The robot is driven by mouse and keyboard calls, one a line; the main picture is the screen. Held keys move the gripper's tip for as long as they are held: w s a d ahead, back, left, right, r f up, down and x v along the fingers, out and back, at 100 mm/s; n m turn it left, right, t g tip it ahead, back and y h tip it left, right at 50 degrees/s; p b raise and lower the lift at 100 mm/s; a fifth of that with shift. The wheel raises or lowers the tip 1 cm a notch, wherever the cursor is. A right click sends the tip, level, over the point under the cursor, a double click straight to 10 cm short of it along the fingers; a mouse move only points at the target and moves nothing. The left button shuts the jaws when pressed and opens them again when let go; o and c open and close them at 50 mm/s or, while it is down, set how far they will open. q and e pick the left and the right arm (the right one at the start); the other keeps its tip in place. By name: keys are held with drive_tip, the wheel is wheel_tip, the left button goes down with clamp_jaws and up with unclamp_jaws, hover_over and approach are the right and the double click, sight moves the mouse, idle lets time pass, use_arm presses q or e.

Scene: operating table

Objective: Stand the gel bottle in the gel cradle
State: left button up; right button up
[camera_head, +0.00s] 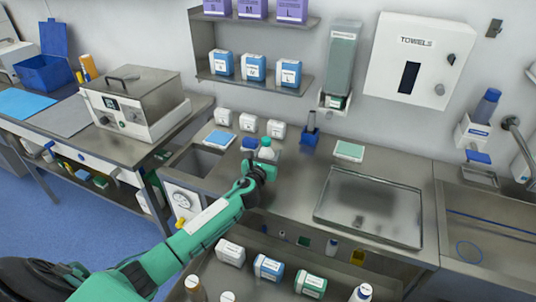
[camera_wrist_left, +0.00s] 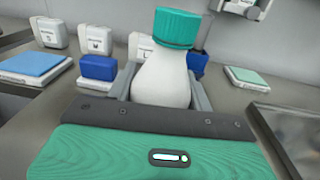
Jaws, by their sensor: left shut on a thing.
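The gel bottle (camera_head: 266,151) is white and rounded with a teal cap, and looks roughly upright over the steel counter. My left gripper (camera_head: 262,166) is shut on it. In the left wrist view the bottle (camera_wrist_left: 162,75) stands between the two grey fingers (camera_wrist_left: 162,92), and its lower end is hidden by the gripper body. A blue holder (camera_head: 309,138) with a grey upright piece stands behind and right of the bottle. A small blue block (camera_head: 249,144) is behind and left. I cannot tell which of them, if either, is the gel cradle. My right gripper is not in view.
Several white boxes (camera_head: 223,116) line the wall behind. A light-blue pad (camera_head: 219,140) lies left and a green-topped pad (camera_head: 349,151) right. A large steel tray (camera_head: 345,218) fills the right counter. Bare counter (camera_head: 300,180) lies between gripper and tray.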

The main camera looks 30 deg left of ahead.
use_arm(q)
drive_tip(key=shift+f, duration=0.1)
drive_tip(key=o, duration=1.2)
